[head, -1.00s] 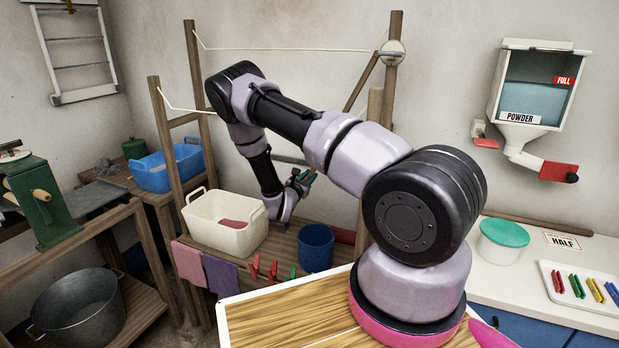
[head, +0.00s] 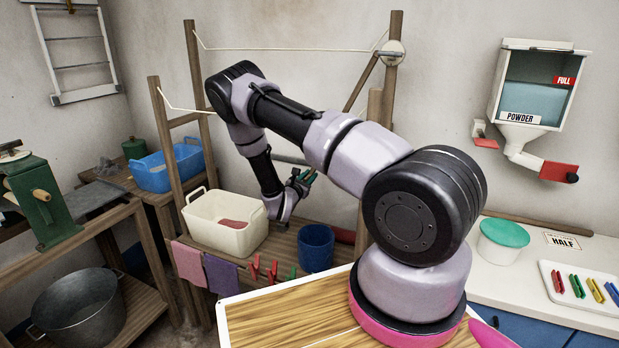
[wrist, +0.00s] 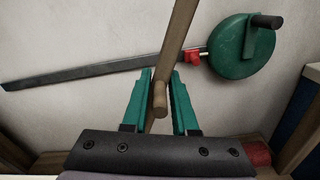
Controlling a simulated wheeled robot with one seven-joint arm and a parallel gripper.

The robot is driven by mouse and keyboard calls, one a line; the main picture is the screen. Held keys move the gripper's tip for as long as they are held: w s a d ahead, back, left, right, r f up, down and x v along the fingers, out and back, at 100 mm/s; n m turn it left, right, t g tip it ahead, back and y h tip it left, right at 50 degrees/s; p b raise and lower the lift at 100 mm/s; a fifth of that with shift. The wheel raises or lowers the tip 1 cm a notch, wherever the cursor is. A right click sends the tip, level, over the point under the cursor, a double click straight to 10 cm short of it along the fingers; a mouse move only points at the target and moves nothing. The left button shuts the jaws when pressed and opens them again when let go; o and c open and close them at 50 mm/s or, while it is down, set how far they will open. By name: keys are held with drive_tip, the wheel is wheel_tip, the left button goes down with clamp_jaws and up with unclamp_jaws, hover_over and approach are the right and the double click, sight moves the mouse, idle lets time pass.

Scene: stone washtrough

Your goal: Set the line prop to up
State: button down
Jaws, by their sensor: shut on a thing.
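The line prop is a slanting wooden bar (head: 363,82). It runs down and left from the round bracket on the right post, and my arm hides its middle. In the wrist view the bar (wrist: 182,35) comes down between my green fingers, with a short round wooden peg (wrist: 160,98) at its lower end. My gripper (head: 305,176) is shut on this lower end, above the trough bench. Its fingers (wrist: 161,72) stand on either side of the wood. The clothes line (head: 290,49) runs from the left post to the bracket.
A cream basin (head: 226,240) and a blue bucket (head: 316,248) stand close below my gripper. Pegs and cloths hang at the bench's front edge. The wrist view shows a green wheel (wrist: 240,50) and a long metal bar (wrist: 90,74) on the wall behind.

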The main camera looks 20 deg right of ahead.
drive_tip(key=w+a+r+n, duration=0.3)
drive_tip(key=w+a+n, duration=0.2)
drive_tip(key=w+a, duration=0.4)
drive_tip(key=shift+w+a, duration=0.35)
drive_tip(key=shift+r, duration=0.1)
drive_tip(key=c, duration=0.8)
unclamp_jaws()
drive_tip(key=shift+w+a, duration=0.1)
drive_tip(key=shift+c, duration=0.2)
drive_tip(key=v, duration=1.1)
